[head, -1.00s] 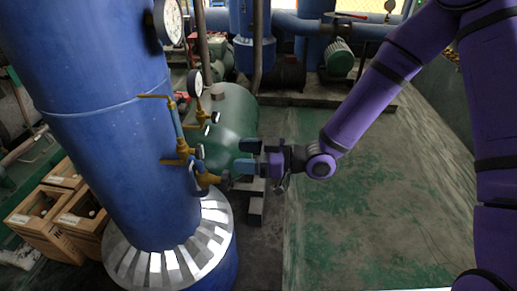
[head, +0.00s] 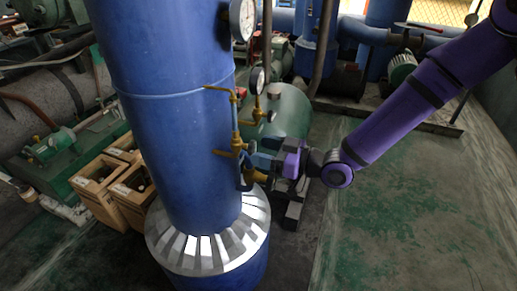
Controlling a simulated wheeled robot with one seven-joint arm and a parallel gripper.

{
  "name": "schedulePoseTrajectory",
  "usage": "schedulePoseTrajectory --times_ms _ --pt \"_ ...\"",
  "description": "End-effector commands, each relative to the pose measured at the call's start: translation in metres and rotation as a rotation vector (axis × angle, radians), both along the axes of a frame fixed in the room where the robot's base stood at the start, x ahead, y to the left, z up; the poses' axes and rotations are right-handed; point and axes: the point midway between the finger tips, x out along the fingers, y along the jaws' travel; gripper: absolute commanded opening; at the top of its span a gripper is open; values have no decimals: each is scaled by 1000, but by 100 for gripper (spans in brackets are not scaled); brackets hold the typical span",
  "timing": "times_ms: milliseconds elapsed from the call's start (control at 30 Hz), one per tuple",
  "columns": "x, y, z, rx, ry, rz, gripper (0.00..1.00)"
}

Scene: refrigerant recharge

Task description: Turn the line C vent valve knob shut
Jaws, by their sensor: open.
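Brass valve fittings stand on a thin pipe along the right side of the blue column (head: 170,110) in the head view. An upper brass valve (head: 236,148) has a handle pointing left. A lower brass valve (head: 256,178) sits just under my gripper (head: 259,163). My gripper is open, with its bluish fingers pointing left at the fittings. The fingers overlap the lower valve area in the picture, and I cannot tell whether they touch a knob. The line C vent knob cannot be told apart clearly; no label is readable.
Pressure gauges (head: 242,20) are mounted above the fittings, with a smaller one (head: 257,79) behind. A green tank (head: 285,112) lies behind my gripper. Wooden crates (head: 132,192) stand left of the column. The floor (head: 400,200) at right is clear.

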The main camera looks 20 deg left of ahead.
Motion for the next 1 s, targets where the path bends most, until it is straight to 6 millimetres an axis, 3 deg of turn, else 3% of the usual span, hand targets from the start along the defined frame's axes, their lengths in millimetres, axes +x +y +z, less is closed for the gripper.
schedulePoseTrajectory --times_ms 100,133,300,333,467,800,1000 --pt "1 13 0 1 -1 1 63" --pt "1 12 0 1 0 0 58" --pt "1 11 0 1 0 -1 19" --pt "1 11 0 1 0 -1 15" --pt "2 11 0 3 20 -1 15" --pt "2 11 0 30 353 -2 15" --pt "1 11 1 32 380 -1 15"
